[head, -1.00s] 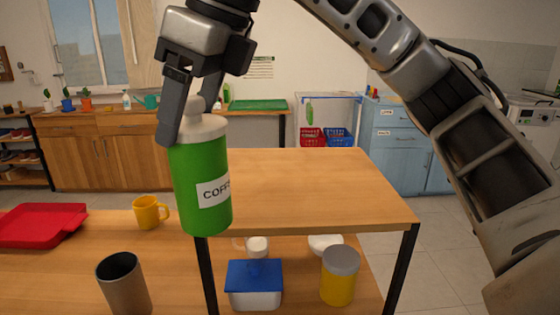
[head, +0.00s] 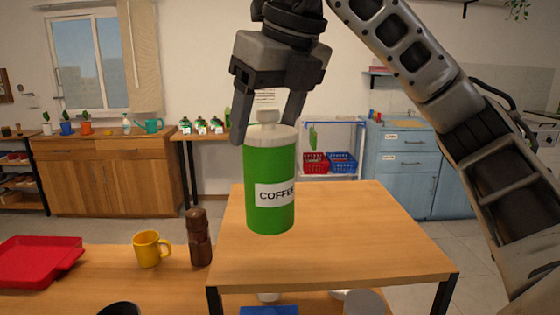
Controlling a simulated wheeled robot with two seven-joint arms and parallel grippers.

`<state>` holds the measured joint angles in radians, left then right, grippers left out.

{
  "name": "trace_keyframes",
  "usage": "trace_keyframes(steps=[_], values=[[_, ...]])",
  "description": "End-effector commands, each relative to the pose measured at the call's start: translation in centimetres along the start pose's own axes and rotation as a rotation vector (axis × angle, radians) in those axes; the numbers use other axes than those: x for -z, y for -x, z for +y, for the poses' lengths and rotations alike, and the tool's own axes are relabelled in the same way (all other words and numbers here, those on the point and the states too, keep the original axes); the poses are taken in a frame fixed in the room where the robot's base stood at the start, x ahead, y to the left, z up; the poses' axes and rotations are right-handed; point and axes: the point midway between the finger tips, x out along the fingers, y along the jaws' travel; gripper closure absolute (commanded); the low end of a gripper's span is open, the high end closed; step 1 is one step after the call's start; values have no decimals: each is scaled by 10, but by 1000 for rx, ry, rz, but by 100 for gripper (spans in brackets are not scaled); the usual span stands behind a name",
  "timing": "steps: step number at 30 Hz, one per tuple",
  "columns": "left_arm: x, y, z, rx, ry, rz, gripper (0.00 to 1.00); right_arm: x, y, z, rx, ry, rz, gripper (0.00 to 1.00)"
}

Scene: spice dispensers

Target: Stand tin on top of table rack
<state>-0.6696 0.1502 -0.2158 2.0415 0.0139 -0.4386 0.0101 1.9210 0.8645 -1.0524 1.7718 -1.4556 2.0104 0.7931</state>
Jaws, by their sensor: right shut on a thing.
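The green coffee tin (head: 270,213) has a white lid with a knob and a label reading "COFFE…". It is upright in the head view, over the left part of the table rack's wooden top (head: 360,230). I cannot tell whether its base touches the top or hovers just above it. My right gripper (head: 268,122) points down from above, with its fingers either side of the lid knob, shut on the tin. My left gripper is not in view.
A brown pepper mill (head: 200,238) and a yellow mug (head: 150,249) stand on the lower table just left of the rack. A red tray (head: 38,262) lies further left. The rack top is bare right of the tin. A blue-lidded box (head: 268,310) shows below it.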

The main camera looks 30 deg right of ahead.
Motion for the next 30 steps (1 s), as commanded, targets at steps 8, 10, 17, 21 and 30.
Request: trace_keyframes(steps=[8,10,17,21,30], values=[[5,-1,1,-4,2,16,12,7,-22,-19,-2,1,-2,76],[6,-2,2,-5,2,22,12,9,-27,-23,0,0,-1,76],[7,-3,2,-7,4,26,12,20,-54,-23,0,0,-3,76],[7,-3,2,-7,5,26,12,20,-54,-23,-1,0,-4,76],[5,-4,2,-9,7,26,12,21,-57,-23,-1,0,-2,10]])
